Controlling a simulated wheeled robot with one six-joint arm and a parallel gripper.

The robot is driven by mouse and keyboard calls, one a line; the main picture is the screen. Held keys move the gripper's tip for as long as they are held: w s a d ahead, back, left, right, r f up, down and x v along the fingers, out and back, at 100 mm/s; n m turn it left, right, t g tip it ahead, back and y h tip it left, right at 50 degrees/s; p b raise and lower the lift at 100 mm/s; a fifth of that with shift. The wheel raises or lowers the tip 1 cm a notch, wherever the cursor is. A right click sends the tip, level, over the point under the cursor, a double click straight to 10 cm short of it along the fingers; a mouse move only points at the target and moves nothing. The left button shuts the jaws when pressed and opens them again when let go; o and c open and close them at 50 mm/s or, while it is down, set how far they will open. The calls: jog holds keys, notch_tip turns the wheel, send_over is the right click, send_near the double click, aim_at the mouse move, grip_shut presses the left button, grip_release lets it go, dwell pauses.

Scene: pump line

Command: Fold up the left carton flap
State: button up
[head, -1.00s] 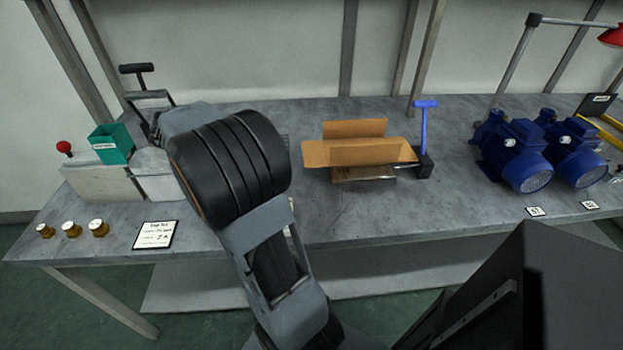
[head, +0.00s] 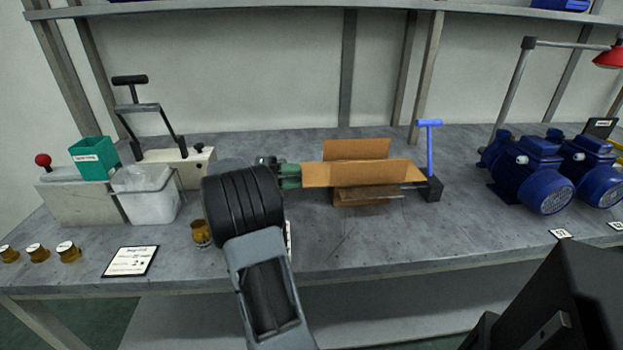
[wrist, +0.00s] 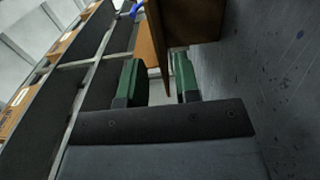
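I cannot tell for sure which one is the left flap. My gripper (head: 290,175) is at the carton's left end, with green fingers pointing right. In the wrist view my gripper (wrist: 158,78) has its fingers apart. A thin carton panel (wrist: 157,40) reaches into the gap between them; contact is not clear. My arm hides part of the bench.
A blue T-handle (head: 429,150) stands at the carton's right end. Blue pumps (head: 530,175) are farther right. A clear bin (head: 147,195), a teal box (head: 93,158) and brass fittings (head: 68,252) are on the left.

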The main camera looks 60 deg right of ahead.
aim_at(312, 174)
jog(key=shift+b+x, duration=0.3)
jog(key=shift+x, duration=2.15)
jog(key=shift+c, duration=0.4)
grip_shut()
